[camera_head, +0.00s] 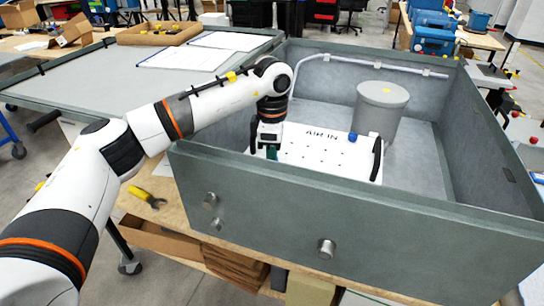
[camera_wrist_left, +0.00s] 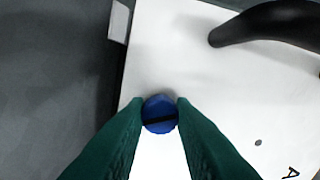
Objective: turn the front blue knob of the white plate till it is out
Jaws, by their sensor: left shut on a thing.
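The white plate (camera_head: 325,151), marked "AIR IN", lies inside the grey metal box, and it fills much of the left wrist view (camera_wrist_left: 215,85). My left gripper (camera_head: 272,150) reaches down at the plate's left end. In the left wrist view its green fingers (camera_wrist_left: 160,115) are shut on the front blue knob (camera_wrist_left: 159,113), one on each side. The knob has a dark slot and sits near the plate's edge. In the head view the fingers and arm hide this knob. Another blue knob (camera_head: 352,136) shows at the plate's far right. My right gripper is not in view.
The box's front wall (camera_head: 350,235) stands before the plate. A grey cylinder (camera_head: 381,110) stands behind the plate. Black handles rise at the plate's ends, the right one (camera_head: 376,160) in clear view. A white pipe (camera_head: 370,64) runs along the back wall.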

